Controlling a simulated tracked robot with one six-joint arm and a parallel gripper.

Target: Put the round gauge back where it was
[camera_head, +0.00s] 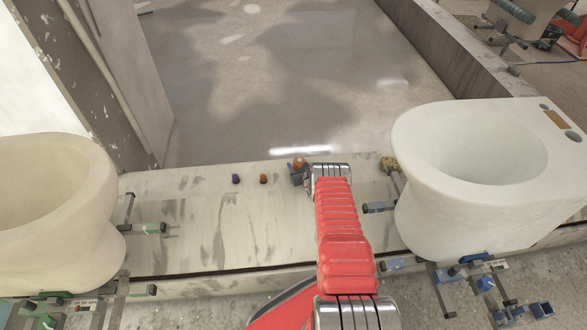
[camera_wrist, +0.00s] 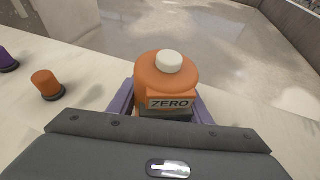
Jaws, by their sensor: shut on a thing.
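An orange round-bodied thing with a white top button and a "ZERO" label (camera_wrist: 165,78), which looks like the round gauge, is between my gripper's jaws in the wrist view. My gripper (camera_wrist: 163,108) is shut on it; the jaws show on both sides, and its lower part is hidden. In the head view the gauge (camera_head: 299,163) shows as a small orange shape at my gripper (camera_head: 298,178), over the far part of the pale ledge (camera_head: 200,225). I cannot tell whether it touches the ledge. No marked place for it is visible.
A small orange knob (camera_head: 263,179) and a purple one (camera_head: 236,179) stand on the ledge, left of my gripper. Pale toilet bowls stand at left (camera_head: 60,200) and right (camera_head: 480,160), with clamp-like fixtures below. A yellowish block (camera_head: 389,164) lies near the right bowl.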

